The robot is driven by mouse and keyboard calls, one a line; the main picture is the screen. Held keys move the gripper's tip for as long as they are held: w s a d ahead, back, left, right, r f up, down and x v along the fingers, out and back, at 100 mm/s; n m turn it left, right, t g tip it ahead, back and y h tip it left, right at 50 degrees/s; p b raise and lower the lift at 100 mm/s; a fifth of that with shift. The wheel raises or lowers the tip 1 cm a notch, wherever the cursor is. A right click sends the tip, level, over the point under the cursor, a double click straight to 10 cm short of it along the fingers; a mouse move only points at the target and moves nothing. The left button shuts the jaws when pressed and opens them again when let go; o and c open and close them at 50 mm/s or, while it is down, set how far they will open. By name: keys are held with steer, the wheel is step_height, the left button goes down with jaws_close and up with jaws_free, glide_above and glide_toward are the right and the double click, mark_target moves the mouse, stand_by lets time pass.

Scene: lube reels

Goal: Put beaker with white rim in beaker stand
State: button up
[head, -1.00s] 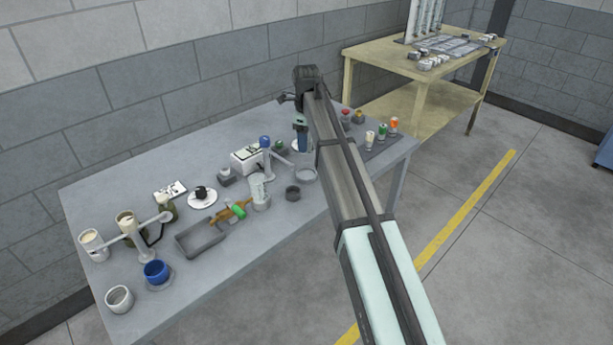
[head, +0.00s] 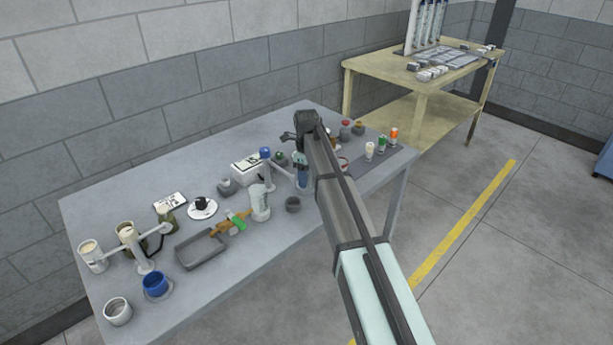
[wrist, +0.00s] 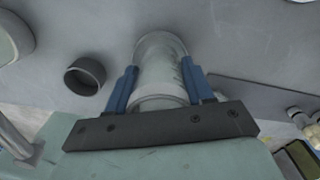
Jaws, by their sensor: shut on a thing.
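My gripper (wrist: 160,88) has its blue fingers shut on a clear beaker with a whitish rim (wrist: 160,68) in the wrist view. The beaker points down at the table, its far end at a pale round shape. I cannot tell whether that is the beaker stand around its base, or whether they touch. In the head view my gripper (head: 302,182) is low over the right part of the grey table; the arm hides most of the held beaker. A pale round edge shows just under the fingers there.
A dark ring (head: 293,204) lies close left of my gripper, and a clear beaker (head: 260,203) stands further left. Small bottles (head: 382,144) stand on a dark mat (head: 385,160) to the right. A grey tray (head: 202,248) lies left.

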steer(key=shift+f, duration=0.25)
steer(key=o, duration=1)
steer(key=shift+r, duration=0.1)
steer(key=shift+c, duration=0.2)
steer(key=shift+o, duration=0.2)
step_height(320, 180, up, 12)
steer(key=shift+r, duration=0.1)
